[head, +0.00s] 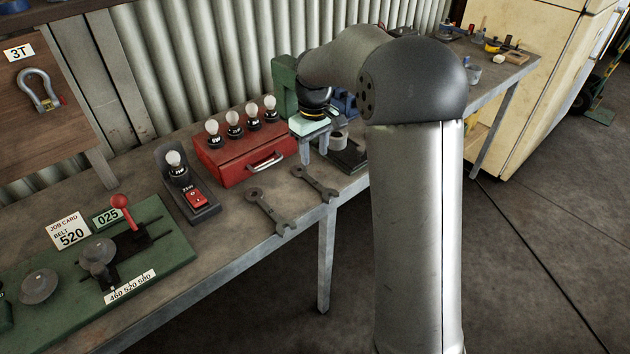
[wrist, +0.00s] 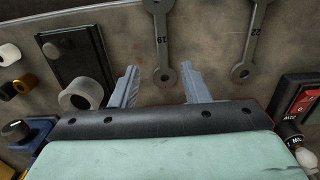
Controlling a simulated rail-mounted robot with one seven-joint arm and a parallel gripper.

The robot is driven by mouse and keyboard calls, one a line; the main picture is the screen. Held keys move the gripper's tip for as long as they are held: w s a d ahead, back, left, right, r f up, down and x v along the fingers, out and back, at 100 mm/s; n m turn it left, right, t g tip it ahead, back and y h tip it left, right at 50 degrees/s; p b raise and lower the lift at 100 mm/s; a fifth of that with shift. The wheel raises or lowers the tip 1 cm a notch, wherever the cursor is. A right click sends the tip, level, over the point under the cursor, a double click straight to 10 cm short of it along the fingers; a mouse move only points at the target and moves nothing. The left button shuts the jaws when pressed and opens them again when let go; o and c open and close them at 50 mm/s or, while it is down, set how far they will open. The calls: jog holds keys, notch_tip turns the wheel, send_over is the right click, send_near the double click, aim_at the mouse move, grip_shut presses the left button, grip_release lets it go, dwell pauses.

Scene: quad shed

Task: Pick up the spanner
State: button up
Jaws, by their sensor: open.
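Two grey spanners lie flat on the workbench (head: 232,240). The one marked 19 (head: 315,184) is nearer my gripper, and it also shows at the top middle of the wrist view (wrist: 161,42). The one marked 22 (head: 270,211) lies to its left in the head view and to its right in the wrist view (wrist: 251,42). My gripper (head: 314,152) is open and empty, fingers pointing down by the back end of the 19 spanner. In the wrist view its fingertips (wrist: 159,69) frame that ring end; their exact height above the bench is unclear.
A red case (head: 238,155) with bulbs stands behind the spanners. A bulb holder with a red switch (head: 188,190) stands left. A dark plate with a pale roll (wrist: 80,94) lies beside my gripper. The bench front edge is close to the spanners.

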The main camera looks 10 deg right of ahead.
aim_at(314, 182)
notch_tip(314, 182, down, 3)
jog(key=shift+r, duration=0.1)
jog(key=shift+s+a+f+p, duration=0.15)
jog(key=shift+f+p, duration=0.25)
jog(key=shift+f, duration=1)
jog(key=shift+s+d+f+p, duration=0.1)
jog(key=shift+f+p, duration=0.25)
jog(key=shift+f, duration=1)
grip_shut()
